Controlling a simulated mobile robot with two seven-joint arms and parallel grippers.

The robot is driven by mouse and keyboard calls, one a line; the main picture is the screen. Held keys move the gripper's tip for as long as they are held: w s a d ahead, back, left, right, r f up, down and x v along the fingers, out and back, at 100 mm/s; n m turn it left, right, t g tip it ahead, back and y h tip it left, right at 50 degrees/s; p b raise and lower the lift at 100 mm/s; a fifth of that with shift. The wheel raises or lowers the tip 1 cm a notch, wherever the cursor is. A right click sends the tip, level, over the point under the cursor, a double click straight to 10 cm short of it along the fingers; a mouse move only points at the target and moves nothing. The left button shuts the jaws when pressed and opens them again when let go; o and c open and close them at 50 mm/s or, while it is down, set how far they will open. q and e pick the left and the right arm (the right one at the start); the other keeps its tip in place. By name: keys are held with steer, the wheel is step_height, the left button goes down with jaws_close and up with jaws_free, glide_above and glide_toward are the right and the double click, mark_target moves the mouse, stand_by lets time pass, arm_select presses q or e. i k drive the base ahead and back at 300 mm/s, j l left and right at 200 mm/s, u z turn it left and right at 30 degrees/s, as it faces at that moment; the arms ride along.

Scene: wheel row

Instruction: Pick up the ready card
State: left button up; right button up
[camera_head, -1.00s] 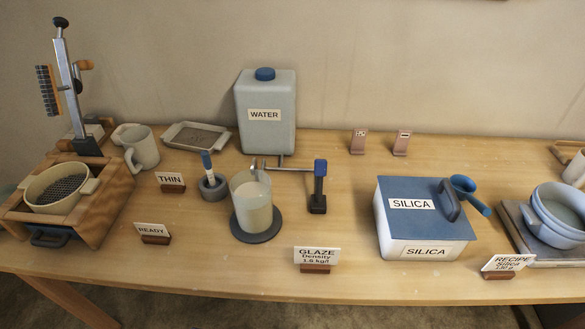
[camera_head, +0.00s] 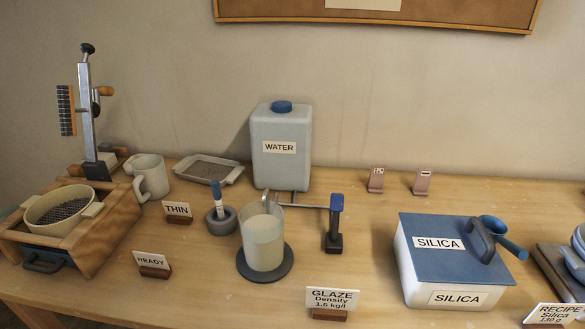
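The ready card (camera_head: 151,260) is a small white card lettered READY. It stands upright in a brown wooden holder (camera_head: 155,272) near the front edge of the table, left of the glaze beaker. Nothing touches or covers it. Neither of my grippers shows in the head view.
The wooden sieve stand (camera_head: 95,247) is left of the card, and the THIN card (camera_head: 177,209) is behind it. The glaze beaker (camera_head: 262,243) on a dark disc and the GLAZE card (camera_head: 332,299) are to the right. The water container (camera_head: 281,165) and silica box (camera_head: 455,255) stand farther off. Bare tabletop surrounds the card.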

mark_target(152, 265)
steer(key=u, duration=1.25)
